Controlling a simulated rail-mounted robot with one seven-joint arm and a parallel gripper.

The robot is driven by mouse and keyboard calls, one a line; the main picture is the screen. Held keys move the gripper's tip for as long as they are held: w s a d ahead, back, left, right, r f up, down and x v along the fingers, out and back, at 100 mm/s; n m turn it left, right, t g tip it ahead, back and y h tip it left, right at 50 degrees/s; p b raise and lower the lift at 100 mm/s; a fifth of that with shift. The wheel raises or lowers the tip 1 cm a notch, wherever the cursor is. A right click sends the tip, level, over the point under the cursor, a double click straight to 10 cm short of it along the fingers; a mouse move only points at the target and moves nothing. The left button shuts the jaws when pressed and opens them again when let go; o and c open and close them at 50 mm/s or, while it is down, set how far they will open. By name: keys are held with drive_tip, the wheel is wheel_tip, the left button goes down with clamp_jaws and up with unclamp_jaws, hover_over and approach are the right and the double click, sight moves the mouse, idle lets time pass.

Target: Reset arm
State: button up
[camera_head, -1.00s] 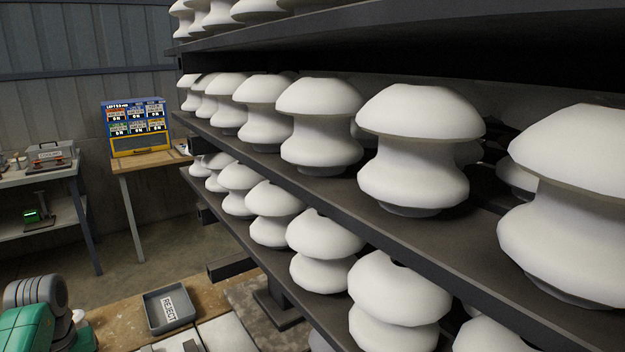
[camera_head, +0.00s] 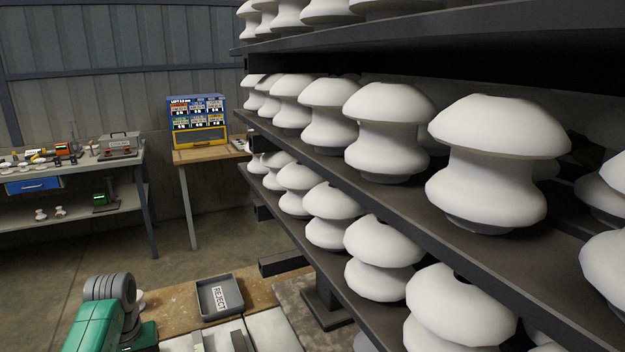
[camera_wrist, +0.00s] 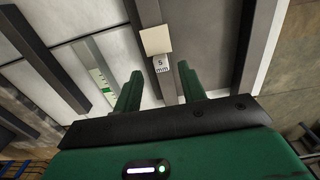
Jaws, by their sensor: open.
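My gripper (camera_wrist: 160,90) shows in the wrist view, with two green fingers apart and nothing between them. Beyond the fingers is a light grey panelled surface with dark bars and a small label reading "5 mm" (camera_wrist: 161,64). In the head view, part of my green arm shows at the lower left, and my gripper is out of that view. White insulators (camera_head: 497,160) stand in rows on the dark rack shelves (camera_head: 470,262) at the right.
A grey tray marked REJECT (camera_head: 204,311) sits on the wooden bench. Behind it stand a small table with a blue and yellow display box (camera_head: 198,125) and a workbench (camera_head: 62,182) with tools. Open floor lies between the benches.

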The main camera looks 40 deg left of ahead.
drive_tip(key=s+d+r+p, duration=0.1)
drive_tip(key=s+d+p, duration=0.25)
drive_tip(key=d, duration=0.35)
drive_tip(key=s+d+r+p, duration=0.1)
drive_tip(key=s+d+p, duration=0.2)
drive_tip(key=d+p, duration=0.3)
drive_tip(key=w+d+p, duration=0.4)
drive_tip(key=w+p, duration=0.1)
drive_tip(key=w, duration=1)
drive_tip(key=shift+s+f+b, duration=0.15)
drive_tip(key=shift+f+b, duration=0.7)
drive_tip(key=shift+f, duration=0.95)
